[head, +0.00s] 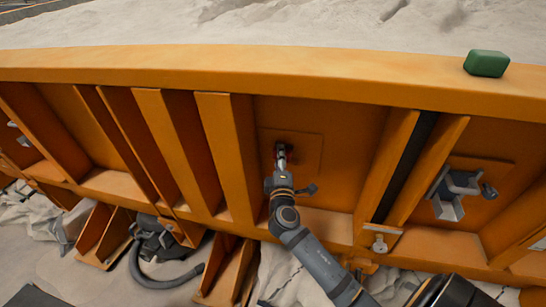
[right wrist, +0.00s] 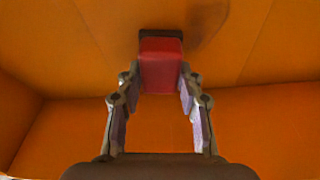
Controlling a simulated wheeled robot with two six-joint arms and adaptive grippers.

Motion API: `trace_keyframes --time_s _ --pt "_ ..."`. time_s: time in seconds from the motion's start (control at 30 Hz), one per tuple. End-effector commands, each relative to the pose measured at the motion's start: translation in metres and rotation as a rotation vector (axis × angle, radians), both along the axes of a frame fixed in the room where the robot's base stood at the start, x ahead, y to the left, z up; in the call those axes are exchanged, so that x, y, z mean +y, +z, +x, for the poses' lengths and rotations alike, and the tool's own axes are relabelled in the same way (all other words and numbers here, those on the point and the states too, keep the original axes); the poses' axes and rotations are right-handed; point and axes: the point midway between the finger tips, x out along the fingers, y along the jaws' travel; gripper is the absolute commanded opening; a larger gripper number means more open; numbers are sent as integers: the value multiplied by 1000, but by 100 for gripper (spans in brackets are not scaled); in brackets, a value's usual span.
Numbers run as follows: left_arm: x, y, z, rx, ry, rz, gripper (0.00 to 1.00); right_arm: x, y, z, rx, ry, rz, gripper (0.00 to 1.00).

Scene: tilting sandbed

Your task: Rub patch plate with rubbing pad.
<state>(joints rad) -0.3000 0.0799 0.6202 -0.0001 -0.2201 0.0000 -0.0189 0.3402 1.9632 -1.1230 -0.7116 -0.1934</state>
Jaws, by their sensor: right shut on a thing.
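The patch plate (head: 308,152) is a square orange plate on the upright orange panel, in the middle bay of the head view. My right gripper (head: 281,158) is in front of its left part. In the right wrist view, my right gripper (right wrist: 158,84) is shut on a red block with a dark far edge, which I take for the rubbing pad (right wrist: 161,66). The pad's dark edge meets the orange surface or is very close to it; contact is not certain. A darker smudge or shadow lies on the surface beside it. My left gripper is not in view.
A green block (head: 487,63) rests on the top rail (head: 330,72). Upright ribs (head: 225,150) border the bay on both sides. A grey metal fitting (head: 452,190) sits in the right bay. A dark hose (head: 165,280) lies at lower left. Pale sand lies behind the rail.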

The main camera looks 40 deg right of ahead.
Motion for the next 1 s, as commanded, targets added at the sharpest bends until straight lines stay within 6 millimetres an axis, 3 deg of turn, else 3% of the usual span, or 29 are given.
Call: trace_keyframes --time_s 0.17,0.53,0.77,1.0 --pt "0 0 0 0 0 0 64 -2 0 -2 -1 0 -1 6" --pt "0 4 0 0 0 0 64 -24 1 -28 1 0 -4 6" --pt "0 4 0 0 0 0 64 -27 0 -31 -1 0 1 6" --pt "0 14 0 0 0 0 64 -40 2 -47 3 3 -5 6"
